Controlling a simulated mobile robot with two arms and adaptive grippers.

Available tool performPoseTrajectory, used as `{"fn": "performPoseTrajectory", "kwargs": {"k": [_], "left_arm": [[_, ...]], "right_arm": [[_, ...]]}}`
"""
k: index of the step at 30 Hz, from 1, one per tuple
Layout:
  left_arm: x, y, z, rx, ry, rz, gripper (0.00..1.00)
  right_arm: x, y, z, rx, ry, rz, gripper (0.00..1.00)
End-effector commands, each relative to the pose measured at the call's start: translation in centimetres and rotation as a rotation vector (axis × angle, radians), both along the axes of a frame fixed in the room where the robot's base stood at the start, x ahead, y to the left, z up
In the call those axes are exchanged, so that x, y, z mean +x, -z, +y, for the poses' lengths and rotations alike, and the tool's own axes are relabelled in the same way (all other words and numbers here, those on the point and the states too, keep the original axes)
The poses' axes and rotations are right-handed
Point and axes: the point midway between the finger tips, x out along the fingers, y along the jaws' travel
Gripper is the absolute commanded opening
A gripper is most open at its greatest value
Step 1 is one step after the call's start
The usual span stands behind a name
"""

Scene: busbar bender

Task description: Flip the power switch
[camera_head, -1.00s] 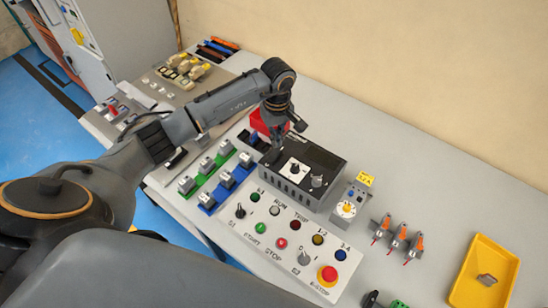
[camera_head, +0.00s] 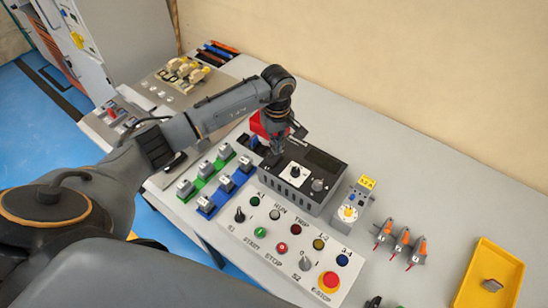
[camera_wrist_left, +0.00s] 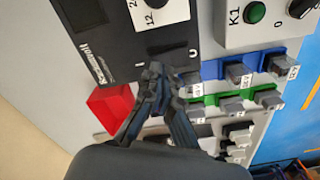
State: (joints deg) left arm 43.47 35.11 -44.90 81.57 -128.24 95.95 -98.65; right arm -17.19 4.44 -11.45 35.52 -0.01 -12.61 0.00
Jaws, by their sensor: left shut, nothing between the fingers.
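The black power supply box (camera_head: 322,160), with a dark display and two knobs, sits on the grey bench. My left gripper (camera_head: 272,158) is shut and empty, pointing down at the left end of this box. In the left wrist view the fingertips of my left gripper (camera_wrist_left: 163,78) lie over the edge of the black box (camera_wrist_left: 110,30), near small white marks on its face. My right gripper is not in view.
Green (camera_head: 205,172) and blue (camera_head: 228,190) terminal rows lie left of the box. A white control panel (camera_head: 262,232) with buttons is in front. A yellow tray (camera_head: 478,270) is at far right.

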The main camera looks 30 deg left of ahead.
Motion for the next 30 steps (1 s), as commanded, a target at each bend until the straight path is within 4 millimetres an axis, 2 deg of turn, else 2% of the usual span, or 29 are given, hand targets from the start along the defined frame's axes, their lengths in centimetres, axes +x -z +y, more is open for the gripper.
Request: {"fn": "performPoseTrajectory", "kwargs": {"k": [30], "left_arm": [[0.01,0.69,0.02,0.001,0.000,-0.001,0.00]], "right_arm": [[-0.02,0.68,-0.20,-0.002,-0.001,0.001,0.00]]}}
